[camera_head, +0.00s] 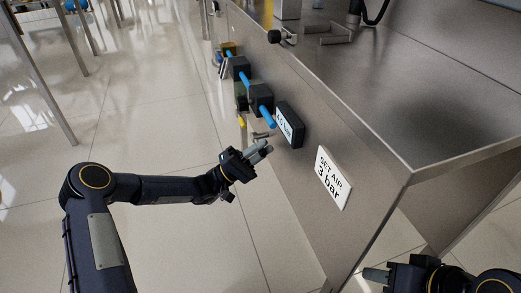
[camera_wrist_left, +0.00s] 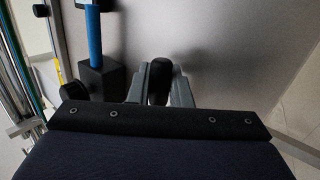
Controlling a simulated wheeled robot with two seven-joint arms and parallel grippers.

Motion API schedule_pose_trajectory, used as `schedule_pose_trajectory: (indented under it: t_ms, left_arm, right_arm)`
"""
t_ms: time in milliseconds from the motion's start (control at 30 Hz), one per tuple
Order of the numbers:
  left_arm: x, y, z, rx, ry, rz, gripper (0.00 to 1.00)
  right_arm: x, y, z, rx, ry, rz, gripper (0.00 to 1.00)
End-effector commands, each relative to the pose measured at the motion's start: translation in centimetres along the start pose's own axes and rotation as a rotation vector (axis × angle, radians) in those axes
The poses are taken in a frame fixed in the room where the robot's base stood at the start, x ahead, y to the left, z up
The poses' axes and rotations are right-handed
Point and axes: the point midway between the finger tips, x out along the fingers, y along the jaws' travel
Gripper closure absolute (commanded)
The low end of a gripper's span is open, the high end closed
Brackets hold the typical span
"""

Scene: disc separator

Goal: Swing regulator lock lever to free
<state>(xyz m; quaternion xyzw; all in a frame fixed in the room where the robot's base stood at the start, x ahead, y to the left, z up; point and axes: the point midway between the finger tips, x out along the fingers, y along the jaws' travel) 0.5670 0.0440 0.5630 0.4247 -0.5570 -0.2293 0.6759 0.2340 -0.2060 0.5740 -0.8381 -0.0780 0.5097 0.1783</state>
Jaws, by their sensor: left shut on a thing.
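The row of air fittings runs along the side of the metal bench in the head view: black blocks (camera_head: 261,98) joined by blue tubing (camera_head: 246,82), with a display box (camera_head: 289,125) at the near end. My left gripper (camera_head: 265,149) is just below the display box, close to the bench side. In the left wrist view my left gripper (camera_wrist_left: 160,88) has its grey fingers on either side of a dark rounded piece (camera_wrist_left: 160,80), and is shut on it. I cannot tell for sure whether this is the lock lever. My right gripper (camera_head: 372,275) is at the bottom right, its finger opening unclear.
A white sign (camera_head: 333,178) reading "SET AIR 3 bar" is on the bench side (camera_head: 300,170), right of my left gripper. A blue tube (camera_wrist_left: 94,35), a black block (camera_wrist_left: 100,80) and a round black knob (camera_wrist_left: 72,90) stand left of the fingers. The floor (camera_head: 190,240) is open.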

Motion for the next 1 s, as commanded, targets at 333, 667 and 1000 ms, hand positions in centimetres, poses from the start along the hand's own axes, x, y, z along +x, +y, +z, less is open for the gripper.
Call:
schedule_pose_trajectory:
  t_ms: [333, 667, 1000]
  left_arm:
    - [-0.41, -0.55, 0.02, 0.063, -0.043, -0.009, 1.0]
    - [-0.42, -0.55, 0.02, 0.067, -0.045, -0.009, 1.0]
    - [-0.34, -0.47, 0.0, 0.066, -0.045, -0.008, 0.75]
  right_arm:
    - [0.46, 0.21, 0.23, 0.0, 0.0, 0.0, 0.6]
    - [0.46, 0.21, 0.23, 0.0, 0.0, 0.0, 0.6]
    - [0.45, 0.21, 0.23, 0.0, 0.0, 0.0, 0.6]
